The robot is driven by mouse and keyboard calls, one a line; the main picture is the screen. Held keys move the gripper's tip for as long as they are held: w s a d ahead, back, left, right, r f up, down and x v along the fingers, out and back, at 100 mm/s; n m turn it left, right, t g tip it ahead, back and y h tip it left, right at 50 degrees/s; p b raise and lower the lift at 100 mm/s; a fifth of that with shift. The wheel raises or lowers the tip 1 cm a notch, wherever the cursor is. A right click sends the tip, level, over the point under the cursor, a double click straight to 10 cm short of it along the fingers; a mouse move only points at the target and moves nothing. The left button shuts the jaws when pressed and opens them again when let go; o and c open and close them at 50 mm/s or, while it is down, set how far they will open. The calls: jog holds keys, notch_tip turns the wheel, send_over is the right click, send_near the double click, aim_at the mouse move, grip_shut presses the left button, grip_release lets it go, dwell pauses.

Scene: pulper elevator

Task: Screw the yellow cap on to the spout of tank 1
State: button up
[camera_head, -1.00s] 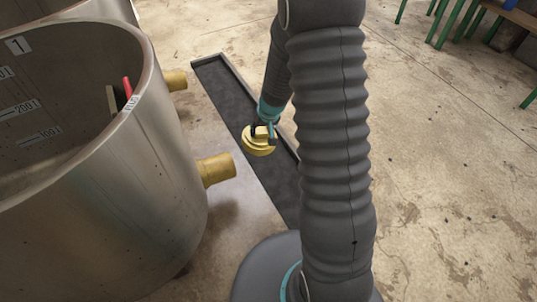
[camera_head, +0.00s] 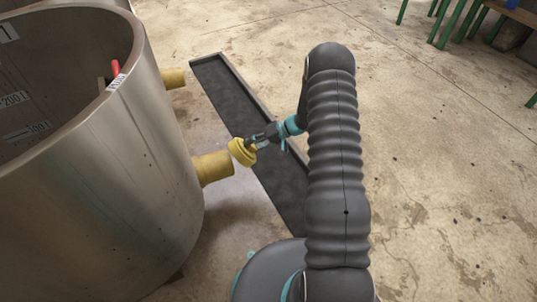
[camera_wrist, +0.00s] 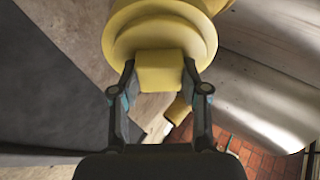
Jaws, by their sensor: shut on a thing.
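Tank 1 (camera_head: 110,165) is the large steel vessel at the left of the head view, with a "1" label at its inner wall. Its near yellow spout (camera_head: 211,168) sticks out to the right. My gripper (camera_head: 256,142) is shut on the yellow cap (camera_head: 240,152), which is tilted and close to the spout's open end. Whether cap and spout touch, I cannot tell. In the wrist view, my gripper's fingers (camera_wrist: 159,75) pinch the block-shaped grip on the back of the cap (camera_wrist: 160,32). The cap hides most of the spout there.
A second yellow spout (camera_head: 173,78) stands farther back on the tank. A dark shallow floor channel (camera_head: 225,95) runs beside the tank. The concrete floor (camera_head: 430,170) to the right is clear. Green-legged furniture (camera_head: 446,22) stands at the top right.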

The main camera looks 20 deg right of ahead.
jog(key=w+d+f+m+y+b, duration=0.1)
jog(key=w+d+f+y+b, duration=0.1)
jog(key=d+f+y+b, duration=0.4)
notch_tip(320, 180, down, 3)
jog(key=shift+w+d+g+y, duration=0.2)
jog(key=shift+d+g+y, duration=0.35)
jog(key=shift+y, duration=0.55)
jog(key=shift+s+a+r+p, duration=0.25)
jog(key=shift+a+p, duration=0.3)
jog(key=shift+a, duration=1.05)
jog(key=shift+s+a+r+p, duration=0.2)
jog(key=shift+s+a+p, duration=0.25)
jog(key=shift+a, duration=1.1)
jog(key=shift+s+a+r+p, duration=0.25)
jog(key=shift+a+p, duration=0.35)
jog(key=shift+a, duration=1)
jog(key=shift+b, duration=0.7)
